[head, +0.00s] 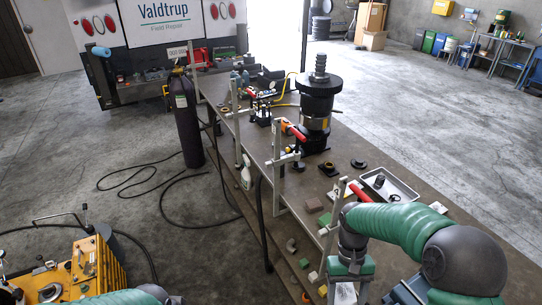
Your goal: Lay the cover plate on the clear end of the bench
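The bench (258,140) runs from the back left toward the lower right. A tall dark transmission (316,118) stands upright on it, with a wide black toothed disc (318,86) near its top. A small dark flat part with a round boss (328,169) and a black part (358,163) lie beside its foot; I cannot tell whether either is the cover plate. My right arm crosses the near end of the bench and hides part of it. Its wrist points down at the bottom edge, and the finger opening is unclear. Only my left arm's sleeve shows at bottom left.
A grey tray (392,187) holding small parts and a red-handled tool (360,192) lie near my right arm. Clamp posts line the bench's left edge. A dark gas cylinder (186,118) and a yellow machine (88,268) stand left. Hoses cross the floor.

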